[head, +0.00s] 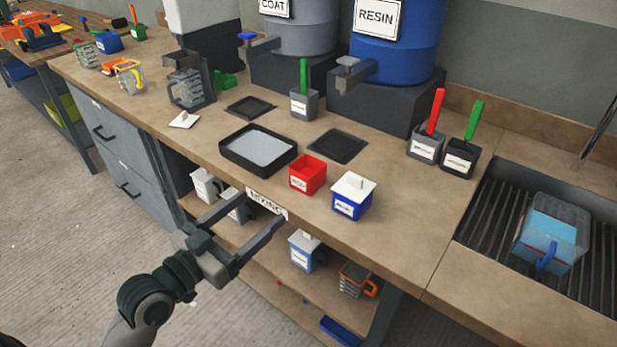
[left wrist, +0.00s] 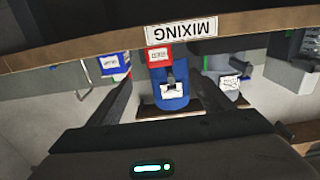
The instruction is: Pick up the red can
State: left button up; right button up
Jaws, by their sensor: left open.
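The red can (head: 307,175) is a small square open-topped container with a white label. It stands upright on the bench near its front edge. In the left wrist view the red can (left wrist: 159,56) shows just beyond the bench edge, between the fingers. My left gripper (head: 258,212) is open and empty, in front of the bench edge by the MIXING sign. It is apart from the can, to its lower left in the head view. My right gripper is not in view.
A shelf (head: 284,279) with several containers is below the bench top. A sink (head: 533,243) is at right.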

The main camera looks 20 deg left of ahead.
pick_arm(q)
jog(key=p, duration=0.2)
send_near(316, 164)
jog(key=shift+x, duration=0.95)
jog(key=shift+a+r, duration=0.1)
jog(key=shift+a, duration=0.05)
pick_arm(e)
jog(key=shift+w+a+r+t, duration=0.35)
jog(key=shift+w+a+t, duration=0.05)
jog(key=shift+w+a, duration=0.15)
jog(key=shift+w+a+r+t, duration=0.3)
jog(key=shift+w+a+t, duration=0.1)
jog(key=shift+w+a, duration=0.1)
pick_arm(q)
jog(key=shift+w, duration=0.1)
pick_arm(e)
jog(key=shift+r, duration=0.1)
pick_arm(q)
jog(key=shift+w, duration=0.2)
jog(key=shift+p+x, duration=0.75)
jog(key=shift+x, duration=1.6)
jog(key=shift+s, duration=0.1)
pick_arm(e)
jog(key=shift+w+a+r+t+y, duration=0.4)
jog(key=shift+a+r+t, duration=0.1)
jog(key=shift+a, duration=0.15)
pick_arm(q)
jog(key=c, duration=1.2)
jog(key=shift+c, duration=0.2)
